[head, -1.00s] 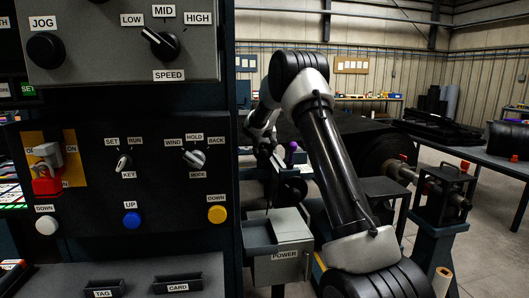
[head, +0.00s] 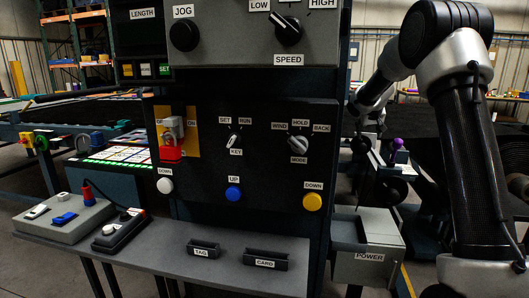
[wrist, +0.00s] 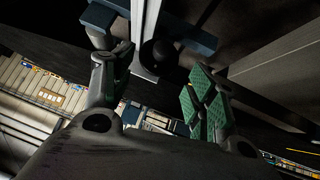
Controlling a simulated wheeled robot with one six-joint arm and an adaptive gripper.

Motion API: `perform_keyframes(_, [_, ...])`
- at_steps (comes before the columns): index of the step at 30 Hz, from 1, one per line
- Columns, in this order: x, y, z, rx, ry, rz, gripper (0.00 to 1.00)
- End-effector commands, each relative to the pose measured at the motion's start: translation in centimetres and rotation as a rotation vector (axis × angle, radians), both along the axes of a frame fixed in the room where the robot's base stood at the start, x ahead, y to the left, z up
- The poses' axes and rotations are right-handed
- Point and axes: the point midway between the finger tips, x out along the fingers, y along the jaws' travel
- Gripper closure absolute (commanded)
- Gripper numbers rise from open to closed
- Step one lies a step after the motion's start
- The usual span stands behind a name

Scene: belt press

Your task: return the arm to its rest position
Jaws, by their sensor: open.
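My arm rises at the right of the head view, bends at the top and reaches down behind the right edge of the control panel. My gripper is mostly hidden there, and its fingers cannot be made out in that view. In the wrist view my gripper (wrist: 160,82) has its two fingers spread well apart, the right one with green pads. Nothing is held between them. A pale upright post and a dark round part show beyond the fingers.
The control panel (head: 265,185) with knobs and buttons stands close to my arm. A grey POWER box (head: 368,258) is below the arm. A shelf (head: 215,270) with TAG and CARD slots juts out in front. A grey switch box (head: 65,218) sits at left.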

Motion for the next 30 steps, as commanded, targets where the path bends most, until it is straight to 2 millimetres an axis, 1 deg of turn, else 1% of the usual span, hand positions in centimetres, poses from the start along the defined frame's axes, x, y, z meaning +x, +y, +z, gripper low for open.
perform_keyframes(1, [-2.4, 0.5, 2.2, 0.0, 0.005, -0.002, 0.42])
perform_keyframes(2, [-4.0, 0.8, 3.1, 0.001, 0.015, -0.005, 0.42])
perform_keyframes(3, [-6.5, 1.3, 4.4, 0.003, 0.031, -0.007, 0.42])
perform_keyframes(5, [-10.7, 2.0, 6.1, 0.009, 0.058, -0.007, 0.42])
perform_keyframes(6, [-13.5, 2.6, 6.8, 0.015, 0.078, -0.004, 0.42])
perform_keyframes(8, [-17.9, 3.5, 7.8, 0.025, 0.109, 0.004, 0.42])
perform_keyframes(9, [-20.8, 4.1, 8.1, 0.035, 0.131, 0.01, 0.42])
perform_keyframes(11, [-25.3, 5.1, 8.4, 0.05, 0.16, 0.025, 0.42])
perform_keyframes(12, [-28.2, 5.7, 8.4, 0.061, 0.181, 0.037, 0.42])
perform_keyframes(14, [-32.6, 6.8, 8.0, 0.082, 0.211, 0.059, 0.42])
perform_keyframes(15, [-35.5, 7.5, 7.5, 0.096, 0.231, 0.076, 0.42])
perform_keyframes(17, [-39.7, 8.6, 6.5, 0.118, 0.26, 0.104, 0.42])
perform_keyframes(18, [-42.2, 9.3, 5.8, 0.133, 0.278, 0.125, 0.42])
perform_keyframes(21, [-47.5, 10.9, 3.7, 0.165, 0.315, 0.175, 0.42])
perform_keyframes(24, [-51.1, 12.0, 2.0, 0.191, 0.341, 0.215, 0.42])
perform_keyframes(27, [-53.0, 12.6, 0.9, 0.205, 0.357, 0.24, 0.42])
perform_keyframes(30, [-53.7, 12.9, 0.5, 0.21, 0.363, 0.25, 0.42])
